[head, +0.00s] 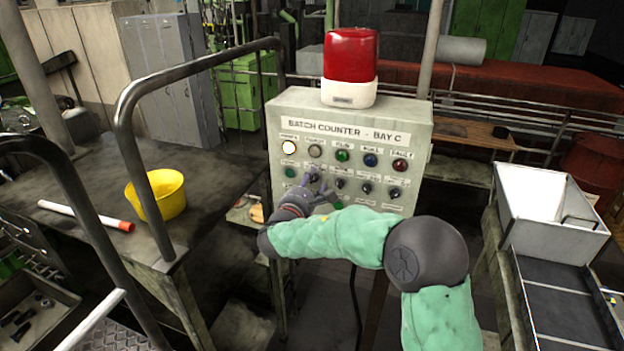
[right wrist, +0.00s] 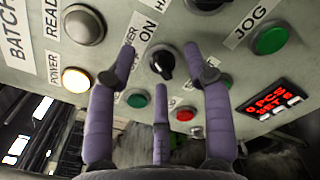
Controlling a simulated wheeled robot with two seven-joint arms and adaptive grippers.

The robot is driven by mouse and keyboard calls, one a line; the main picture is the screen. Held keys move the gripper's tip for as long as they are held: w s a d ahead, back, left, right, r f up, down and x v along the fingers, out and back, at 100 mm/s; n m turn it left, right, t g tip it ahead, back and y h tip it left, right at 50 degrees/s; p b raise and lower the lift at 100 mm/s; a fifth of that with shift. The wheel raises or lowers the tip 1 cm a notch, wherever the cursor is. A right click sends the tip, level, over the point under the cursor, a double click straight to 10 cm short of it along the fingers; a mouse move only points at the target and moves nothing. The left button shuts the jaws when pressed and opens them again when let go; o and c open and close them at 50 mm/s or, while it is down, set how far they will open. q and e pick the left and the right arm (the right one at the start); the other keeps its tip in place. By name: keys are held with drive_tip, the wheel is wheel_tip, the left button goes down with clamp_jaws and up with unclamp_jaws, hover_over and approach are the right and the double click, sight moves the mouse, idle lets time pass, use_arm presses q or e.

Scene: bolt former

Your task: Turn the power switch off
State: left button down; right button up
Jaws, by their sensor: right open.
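The grey control panel (head: 350,125) reads BATCH COUNTER - BAY C. Its power lamp (head: 289,147) is lit; it also shows at the left in the right wrist view (right wrist: 75,80). A black rotary switch (right wrist: 160,63), beside a partly hidden label ending in ER and the word ON, sits between my fingertips in the right wrist view. My right gripper (head: 318,187) is open at the panel's lower left, its fingers (right wrist: 160,65) spread to either side of that switch. I cannot tell whether they touch it. My left gripper is not in view.
A red beacon (head: 350,58) tops the panel. Green (right wrist: 137,98) and red (right wrist: 185,113) buttons and a red-lit display (right wrist: 268,100) lie close by. A yellow bucket (head: 158,194) stands on the left bench; a white bin (head: 552,215) stands right. Handrails (head: 120,130) rise at left.

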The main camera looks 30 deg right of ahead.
drive_tip(key=shift+w+d, duration=0.3)
drive_tip(key=shift+w, duration=0.05)
drive_tip(key=shift+c, duration=0.3)
clamp_jaws()
